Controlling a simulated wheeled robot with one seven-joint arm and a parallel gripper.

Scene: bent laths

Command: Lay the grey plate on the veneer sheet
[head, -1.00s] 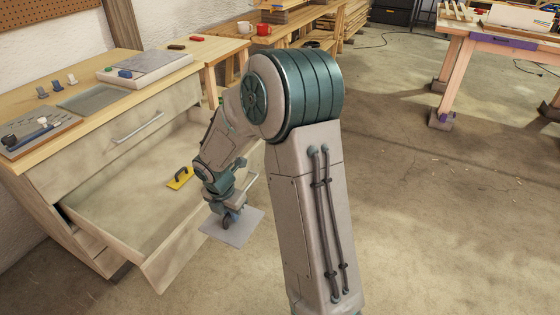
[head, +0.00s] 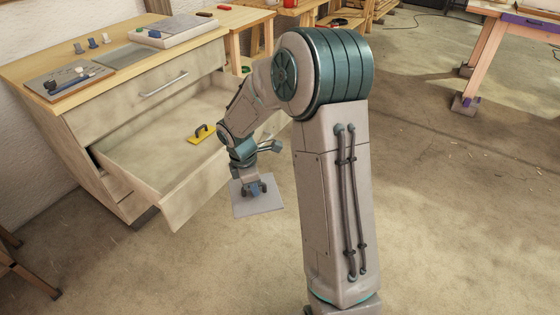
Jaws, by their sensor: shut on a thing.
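My gripper (head: 253,188) is shut on the grey plate (head: 262,208), by a part on its upper side. The plate is a thin, flat, light grey square. It hangs roughly level in front of the open drawer's right end, clear of the drawer and above the concrete floor. My gripper hides part of the plate's far side. I cannot pick out the veneer sheet with certainty in this view.
Small tools and a grey board (head: 110,55) lie on the benchtop. Floor at front left is mostly clear.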

